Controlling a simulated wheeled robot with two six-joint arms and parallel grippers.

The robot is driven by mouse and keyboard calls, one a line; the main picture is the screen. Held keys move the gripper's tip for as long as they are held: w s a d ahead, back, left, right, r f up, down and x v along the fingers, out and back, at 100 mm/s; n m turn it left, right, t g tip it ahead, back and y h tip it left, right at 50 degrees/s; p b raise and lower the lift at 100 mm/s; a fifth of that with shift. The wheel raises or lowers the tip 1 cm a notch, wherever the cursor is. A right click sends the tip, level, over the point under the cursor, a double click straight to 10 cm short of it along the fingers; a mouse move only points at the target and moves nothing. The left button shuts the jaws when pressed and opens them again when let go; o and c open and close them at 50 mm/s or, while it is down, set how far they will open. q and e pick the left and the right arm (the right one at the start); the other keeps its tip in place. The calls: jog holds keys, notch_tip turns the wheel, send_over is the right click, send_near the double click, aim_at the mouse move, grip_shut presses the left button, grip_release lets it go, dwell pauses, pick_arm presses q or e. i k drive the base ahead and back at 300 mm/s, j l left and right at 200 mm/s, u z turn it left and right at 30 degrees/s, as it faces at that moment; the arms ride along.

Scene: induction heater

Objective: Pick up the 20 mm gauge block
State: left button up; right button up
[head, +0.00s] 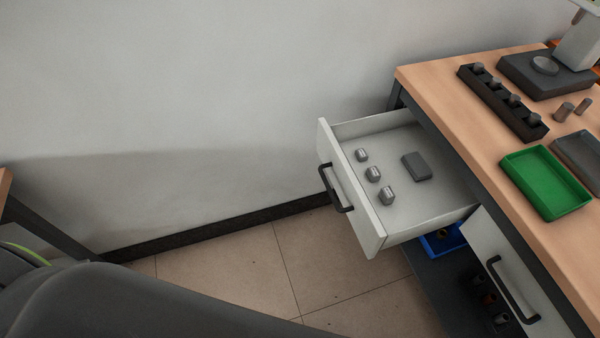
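An open drawer (403,207) juts out from under the workbench. Inside it, three small grey metal blocks stand in a row near the drawer front: one at the back (361,155), one in the middle (373,174) and one nearest me (387,196). The nearest looks a little larger than the back one. Any size markings are too small to read, so I cannot tell which is the 20 mm gauge block. A dark grey flat block (416,166) lies further inside the drawer. Neither gripper shows in the head view.
The wooden bench top (440,85) holds a green tray (545,182), a grey tray (580,155), a dark rack (500,100) with several cylinders, and a dark base (545,72). A blue bin (442,240) sits below the drawer. The floor (240,265) before the drawer is clear.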

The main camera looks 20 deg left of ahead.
aim_at(361, 152)
jog(key=z, duration=1.7)
jog(key=j+u, duration=0.2)
jog(key=j, duration=0.15)
jog(key=i+j+u, duration=0.2)
jog(key=j, duration=0.15)
jog(key=j+u, duration=0.2)
jog(key=j, duration=0.15)
jog(key=i+j+u, duration=0.2)
jog(key=j, duration=0.15)
jog(key=k, duration=0.1)
